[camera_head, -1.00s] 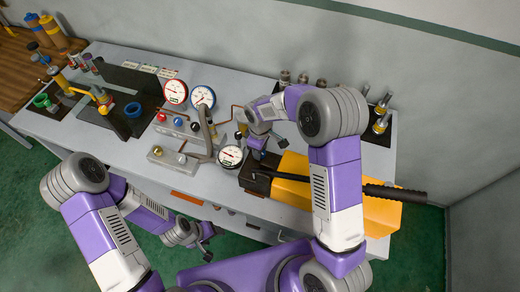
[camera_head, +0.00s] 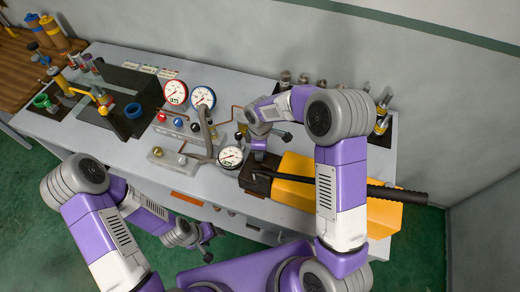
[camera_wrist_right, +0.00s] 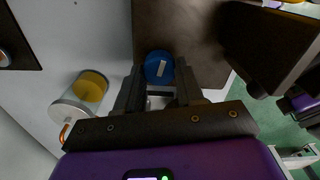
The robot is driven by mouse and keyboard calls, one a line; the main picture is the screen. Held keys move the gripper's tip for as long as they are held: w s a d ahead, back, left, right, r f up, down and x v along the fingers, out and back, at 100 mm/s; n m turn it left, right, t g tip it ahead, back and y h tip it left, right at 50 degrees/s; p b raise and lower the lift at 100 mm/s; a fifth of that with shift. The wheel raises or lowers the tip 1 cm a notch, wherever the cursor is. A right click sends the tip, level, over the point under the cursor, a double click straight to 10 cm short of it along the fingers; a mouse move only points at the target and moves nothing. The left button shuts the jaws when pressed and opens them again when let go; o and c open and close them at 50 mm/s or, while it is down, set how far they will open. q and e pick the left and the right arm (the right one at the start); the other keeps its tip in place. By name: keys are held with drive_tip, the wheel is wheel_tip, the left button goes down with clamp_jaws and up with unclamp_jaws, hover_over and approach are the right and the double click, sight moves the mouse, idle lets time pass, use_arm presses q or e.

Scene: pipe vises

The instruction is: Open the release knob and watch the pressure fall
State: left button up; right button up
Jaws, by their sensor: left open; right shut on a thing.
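A blue round knob (camera_wrist_right: 158,68) with a pale mark sits on a dark block, between the fingers of my right gripper (camera_wrist_right: 158,85) in the right wrist view. The fingers are shut on it. In the head view my right gripper (camera_head: 258,153) points down at the dark front block of the yellow pump (camera_head: 292,193); the knob is hidden there. A white round gauge (camera_head: 230,157) stands just left of the block; its reading is too small to tell. My left gripper (camera_head: 206,240) is open and empty, low in front of the bench.
The pump's long black handle (camera_head: 385,191) reaches right past my right forearm. Two more gauges (camera_head: 176,92) (camera_head: 203,97), pipes and small colored knobs stand left of the pump. Vises stand at the bench's far left (camera_head: 103,97). Metal cylinders (camera_head: 381,124) stand at the back right.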

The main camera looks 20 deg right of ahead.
drive_tip(key=o, duration=1)
drive_tip(key=shift+o, duration=0.2)
drive_tip(key=shift+r, duration=0.1)
wheel_tip(320, 180, up, 8)
drive_tip(key=shift+f, duration=0.25)
